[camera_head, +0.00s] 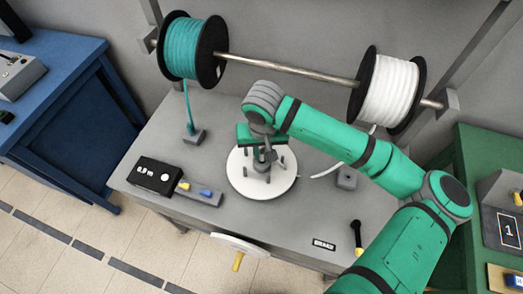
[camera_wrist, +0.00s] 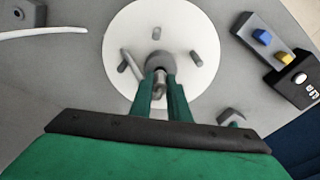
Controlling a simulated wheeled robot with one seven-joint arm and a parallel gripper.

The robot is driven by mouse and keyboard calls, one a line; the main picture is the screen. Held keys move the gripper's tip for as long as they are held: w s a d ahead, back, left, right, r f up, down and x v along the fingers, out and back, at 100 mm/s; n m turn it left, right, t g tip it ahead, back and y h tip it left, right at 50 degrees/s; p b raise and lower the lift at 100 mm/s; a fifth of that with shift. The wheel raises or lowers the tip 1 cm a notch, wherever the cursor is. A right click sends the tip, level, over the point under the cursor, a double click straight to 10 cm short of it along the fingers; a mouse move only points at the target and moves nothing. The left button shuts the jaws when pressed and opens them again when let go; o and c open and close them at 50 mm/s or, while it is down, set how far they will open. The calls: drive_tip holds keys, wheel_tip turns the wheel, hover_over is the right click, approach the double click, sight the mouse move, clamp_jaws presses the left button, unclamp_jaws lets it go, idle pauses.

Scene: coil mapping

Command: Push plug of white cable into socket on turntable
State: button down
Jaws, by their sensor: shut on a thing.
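The white turntable (camera_head: 240,188) lies flat mid-bench with several short grey posts on it; it also shows in the wrist view (camera_wrist: 205,20). My gripper (camera_head: 264,160) points down over its middle. In the wrist view its green fingers (camera_wrist: 160,98) are shut on a small grey plug (camera_wrist: 160,82), just at a round dark grey socket (camera_wrist: 160,59). Whether the plug is seated cannot be told. A pale slanted rod reaches toward the fingers.
A grey holder (camera_head: 347,179) stands right of the turntable. A black 0.5 m box (camera_head: 155,175) and a grey strip with yellow and blue buttons (camera_head: 197,194) lie left. A teal spool (camera_head: 190,48) and white spool (camera_head: 392,88) hang behind. A black-handled tool (camera_head: 356,234) lies front right.

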drive_tip(key=shift+f, duration=0.2)
drive_tip(key=shift+s+f, duration=0.1)
drive_tip(key=shift+f, duration=0.15)
idle(0.5)
drive_tip(key=c, duration=1.6)
unclamp_jaws()
drive_tip(key=shift+r, duration=0.1)
drive_tip(key=shift+r, duration=0.3)
drive_tip(key=r, duration=0.6)
drive_tip(key=s+r, duration=0.1)
drive_tip(key=r, duration=0.3)
drive_tip(key=shift+s, duration=0.1)
